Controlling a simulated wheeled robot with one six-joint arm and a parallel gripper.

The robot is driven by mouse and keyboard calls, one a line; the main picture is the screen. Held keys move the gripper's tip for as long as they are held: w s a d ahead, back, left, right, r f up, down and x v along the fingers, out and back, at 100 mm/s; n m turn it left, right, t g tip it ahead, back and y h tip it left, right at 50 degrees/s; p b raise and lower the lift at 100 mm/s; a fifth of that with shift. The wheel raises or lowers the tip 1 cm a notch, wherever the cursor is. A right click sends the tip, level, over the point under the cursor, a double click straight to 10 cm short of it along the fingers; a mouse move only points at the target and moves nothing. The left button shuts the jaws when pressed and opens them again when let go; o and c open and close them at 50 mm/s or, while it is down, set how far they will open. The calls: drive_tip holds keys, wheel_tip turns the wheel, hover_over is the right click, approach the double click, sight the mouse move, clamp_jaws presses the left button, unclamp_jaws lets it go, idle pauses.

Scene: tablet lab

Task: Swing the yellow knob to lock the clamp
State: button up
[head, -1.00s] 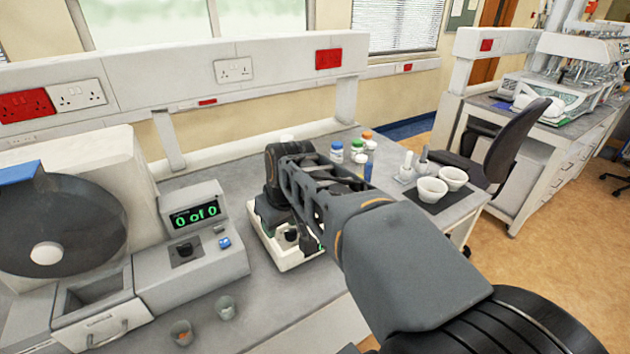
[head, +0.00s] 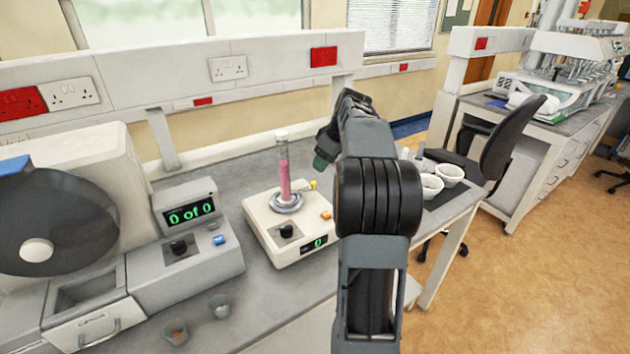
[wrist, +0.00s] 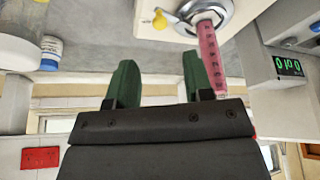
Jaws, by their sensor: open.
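The yellow knob (head: 313,184) sticks out from the right side of the metal ring clamp (head: 287,205) on the white tester (head: 265,232). A clear tube with pink liquid (head: 284,180) stands upright in the clamp. The wrist view also shows the knob (wrist: 160,20), the clamp (wrist: 222,14) and the tube (wrist: 211,62). My gripper (wrist: 158,72) is open and empty, with green fingers apart. In the head view it shows partly behind my arm, up and right of the knob and apart from it. Whether the clamp is locked is unclear.
A grey counting machine (head: 195,250) with a "0 of 0" display stands left of the tester. Two small cups (head: 220,306) sit near the bench front. White mortars (head: 449,174) stand at right.

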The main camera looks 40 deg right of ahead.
sight(314, 182)
drive_tip(key=x, duration=0.8)
drive_tip(key=shift+f, duration=0.25)
drive_tip(key=shift+c, duration=0.3)
clamp_jaws()
drive_tip(key=n, duration=0.1)
drive_tip(key=w+n, duration=0.1)
drive_tip(key=n+g+y+p, duration=0.1)
drive_tip(key=n, duration=0.1)
drive_tip(key=shift+w+d, duration=0.25)
drive_tip(key=shift+w, duration=0.1)
drive_tip(key=shift+o, duration=0.3)
unclamp_jaws()
drive_tip(key=shift+r, duration=0.15)
